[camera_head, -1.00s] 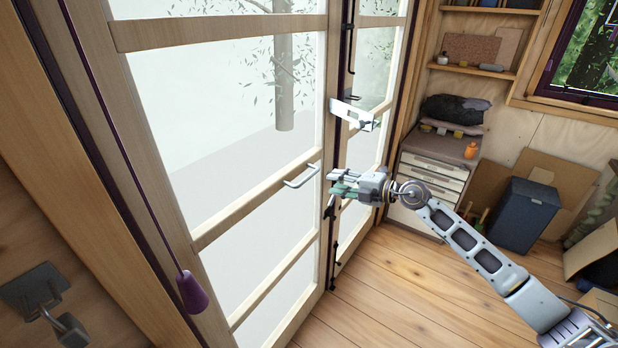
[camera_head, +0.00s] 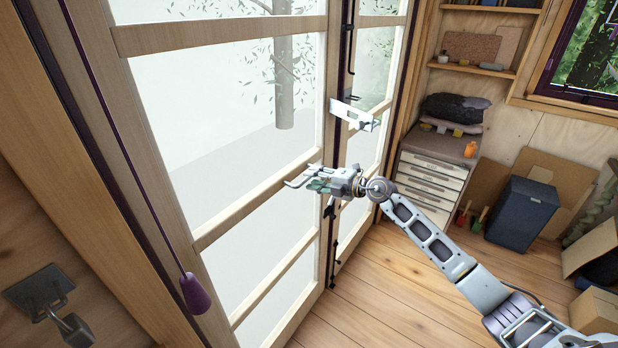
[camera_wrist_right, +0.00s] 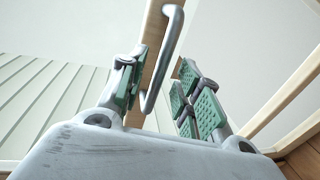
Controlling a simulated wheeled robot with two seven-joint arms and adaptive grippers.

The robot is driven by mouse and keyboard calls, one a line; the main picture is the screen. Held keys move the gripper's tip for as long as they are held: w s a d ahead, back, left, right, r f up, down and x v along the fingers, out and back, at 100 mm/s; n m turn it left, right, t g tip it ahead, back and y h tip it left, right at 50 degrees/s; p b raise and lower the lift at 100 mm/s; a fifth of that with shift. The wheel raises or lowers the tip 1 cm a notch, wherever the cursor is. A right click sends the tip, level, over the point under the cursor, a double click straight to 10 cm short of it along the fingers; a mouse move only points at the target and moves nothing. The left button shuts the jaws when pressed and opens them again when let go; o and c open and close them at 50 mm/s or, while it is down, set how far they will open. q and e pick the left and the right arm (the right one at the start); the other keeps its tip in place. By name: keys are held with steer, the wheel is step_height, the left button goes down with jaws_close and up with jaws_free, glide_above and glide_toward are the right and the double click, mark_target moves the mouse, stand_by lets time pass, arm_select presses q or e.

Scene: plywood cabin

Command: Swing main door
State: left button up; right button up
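The main door (camera_head: 217,228) is a wood-framed glass door that fills the left and middle of the head view; it looks shut. Its metal bar handle (camera_head: 296,183) sits on the middle rail. My right gripper (camera_head: 318,180) is at the handle's right end. In the right wrist view, the handle (camera_wrist_right: 161,65) stands between the two green-padded fingers of my right gripper (camera_wrist_right: 160,88). The fingers are apart, with a gap beside the handle. My left gripper is not in view.
A white bracket (camera_head: 354,115) juts out near the door's edge, above my right arm. A drawer cabinet (camera_head: 432,172) and a dark blue bin (camera_head: 521,213) stand to the right. A purple pull (camera_head: 195,293) hangs at the left. The wooden floor in front is mostly clear.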

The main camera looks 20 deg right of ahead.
steer(key=shift+x, duration=1.35)
steer(key=shift+c, duration=0.4)
jaws_close()
